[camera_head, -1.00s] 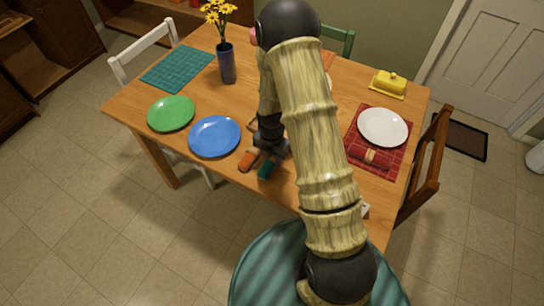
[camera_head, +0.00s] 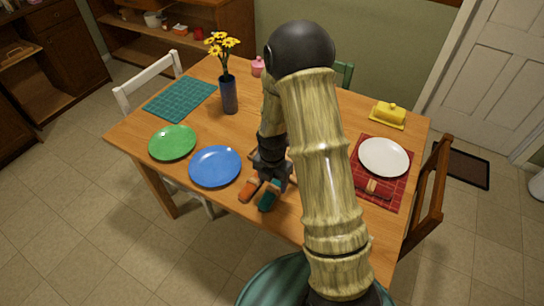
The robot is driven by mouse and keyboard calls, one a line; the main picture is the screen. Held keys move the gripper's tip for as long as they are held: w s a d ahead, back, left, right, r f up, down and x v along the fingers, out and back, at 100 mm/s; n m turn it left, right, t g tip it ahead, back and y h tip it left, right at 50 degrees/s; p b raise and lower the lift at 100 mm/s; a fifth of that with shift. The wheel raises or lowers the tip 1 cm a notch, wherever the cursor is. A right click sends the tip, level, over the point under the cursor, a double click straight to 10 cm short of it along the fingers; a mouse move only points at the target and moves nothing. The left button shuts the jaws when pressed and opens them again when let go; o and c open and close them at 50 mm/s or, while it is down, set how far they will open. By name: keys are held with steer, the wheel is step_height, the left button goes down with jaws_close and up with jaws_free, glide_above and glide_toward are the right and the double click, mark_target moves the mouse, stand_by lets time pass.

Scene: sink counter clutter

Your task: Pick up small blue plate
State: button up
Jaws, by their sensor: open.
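The small blue plate (camera_head: 215,167) lies flat on the wooden table near its front left edge. Its whole face shows. My gripper (camera_head: 258,196) is just to the right of the plate, near the table's front edge. Its two fingertips, one orange and one teal, are apart, with nothing seen between them. The gripper appears apart from the plate; its exact height above the table is hard to tell.
A green plate (camera_head: 172,143) lies left of the blue one. A dark vase (camera_head: 228,95) with yellow flowers stands behind. A teal placemat (camera_head: 180,99) is at back left. A white plate (camera_head: 383,157) on a red placemat (camera_head: 403,187) and a yellow butter dish (camera_head: 388,114) are at right.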

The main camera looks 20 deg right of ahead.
mark_target(273, 191)
step_height(273, 191, up, 13)
steer(key=shift+a, duration=0.15)
stand_by(0.7)
steer(key=s+r+m+t, duration=0.1)
steer(key=s+m, duration=0.5)
steer(key=m, duration=0.7)
steer(key=s+r+m+t, duration=0.1)
steer(key=s+r+m, duration=0.2)
steer(key=m, duration=1.1)
steer(key=s, duration=0.3)
steer(key=shift+d+r+t, duration=0.2)
steer(key=shift+r+t, duration=0.1)
steer(key=shift+t, duration=0.1)
